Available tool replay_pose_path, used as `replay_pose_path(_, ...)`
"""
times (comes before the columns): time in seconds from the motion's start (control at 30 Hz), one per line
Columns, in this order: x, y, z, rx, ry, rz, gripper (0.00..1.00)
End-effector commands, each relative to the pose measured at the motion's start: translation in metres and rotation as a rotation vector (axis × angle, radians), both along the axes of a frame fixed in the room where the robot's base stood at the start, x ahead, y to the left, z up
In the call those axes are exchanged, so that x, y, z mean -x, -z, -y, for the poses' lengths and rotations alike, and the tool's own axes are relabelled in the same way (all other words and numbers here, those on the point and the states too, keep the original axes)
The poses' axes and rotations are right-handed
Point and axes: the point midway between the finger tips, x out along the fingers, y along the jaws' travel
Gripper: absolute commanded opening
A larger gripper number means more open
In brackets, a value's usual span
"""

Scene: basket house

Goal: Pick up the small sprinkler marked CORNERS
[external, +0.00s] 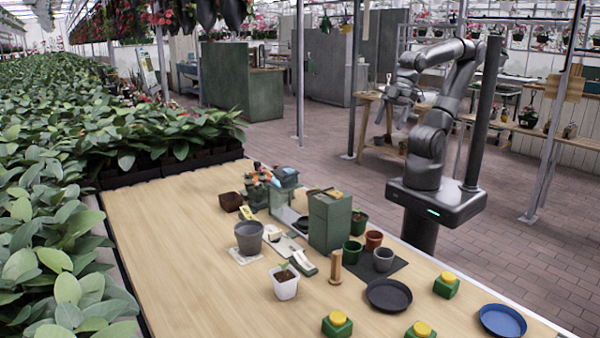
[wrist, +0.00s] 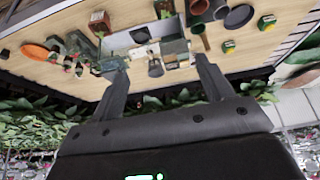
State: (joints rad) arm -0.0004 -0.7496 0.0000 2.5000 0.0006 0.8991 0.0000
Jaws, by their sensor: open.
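Three small green blocks with yellow round tops, which look like the sprinklers, stand near the front of the table: one at right (external: 446,285), one at front left (external: 337,325) and one at the front edge (external: 420,330). Two such blocks also show in the wrist view, one at upper right (wrist: 267,22) and one lower (wrist: 229,46). No CORNERS marking is legible. My gripper (external: 384,118) is open and empty, raised beyond the far side of the table, well away from them. Its spread fingers (wrist: 158,66) frame the tabletop in the wrist view.
A tall green box (external: 330,221), a grey pot (external: 249,238), a white potted seedling (external: 285,284) and a wooden post (external: 335,267) crowd mid-table. A dark saucer (external: 389,296) and a blue saucer (external: 503,321) lie near the sprinklers. The table's left part is clear.

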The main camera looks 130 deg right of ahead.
Motion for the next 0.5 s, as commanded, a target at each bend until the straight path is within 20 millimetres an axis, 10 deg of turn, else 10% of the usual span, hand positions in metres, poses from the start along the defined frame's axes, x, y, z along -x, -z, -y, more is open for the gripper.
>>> replay_pose_path(0.17,-0.020,0.004,-0.019,-0.037,-0.040,0.021,0.73)
replay_pose_path(0.5,-0.108,0.032,-0.132,-0.242,-0.163,0.135,0.73)
